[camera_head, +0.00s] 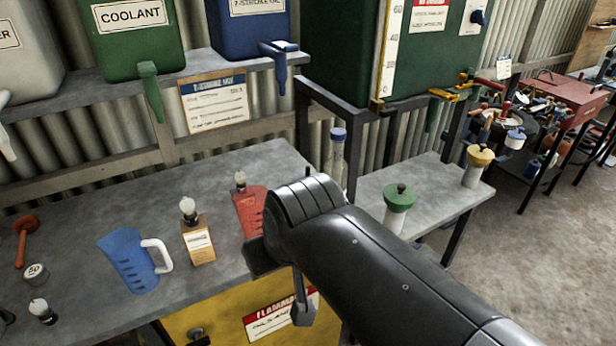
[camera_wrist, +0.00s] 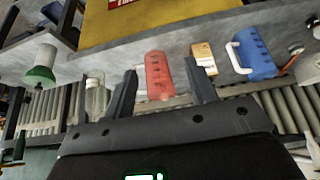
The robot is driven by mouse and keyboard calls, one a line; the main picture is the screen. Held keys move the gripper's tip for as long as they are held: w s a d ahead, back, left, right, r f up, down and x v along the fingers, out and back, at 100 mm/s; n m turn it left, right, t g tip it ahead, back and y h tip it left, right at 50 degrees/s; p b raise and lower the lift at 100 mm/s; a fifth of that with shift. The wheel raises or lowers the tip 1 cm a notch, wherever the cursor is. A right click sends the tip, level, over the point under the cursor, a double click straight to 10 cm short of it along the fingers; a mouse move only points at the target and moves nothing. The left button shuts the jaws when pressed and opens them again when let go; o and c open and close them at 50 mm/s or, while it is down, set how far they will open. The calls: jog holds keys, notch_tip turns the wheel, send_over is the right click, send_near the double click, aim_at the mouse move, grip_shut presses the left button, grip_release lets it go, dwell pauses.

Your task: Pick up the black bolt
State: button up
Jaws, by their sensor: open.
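I cannot make out a black bolt for certain in either view. A dark object (camera_head: 6,317) is cut off at the left edge of the head view, too partial to identify. My gripper (camera_wrist: 160,68) is open, with its two dark fingers spread in the wrist view. A red jug (camera_wrist: 158,78) shows between and beyond the fingers, and nothing is held. In the head view my arm reaches in from the lower right, and my gripper (camera_head: 282,280) is over the bench's front edge, partly hidden by my wrist. The red jug (camera_head: 247,208) is partly hidden behind it.
On the grey bench (camera_head: 90,212) stand a blue jug (camera_head: 128,262), a bulb-topped bottle (camera_head: 199,243), a small white jar (camera_head: 35,272) and a bulb (camera_head: 41,311). A green-capped container (camera_head: 398,199) stands right of my arm. A yellow cabinet (camera_head: 225,318) is below.

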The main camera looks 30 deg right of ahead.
jog(key=shift+c, duration=0.5)
jog(key=shift+c, duration=0.8)
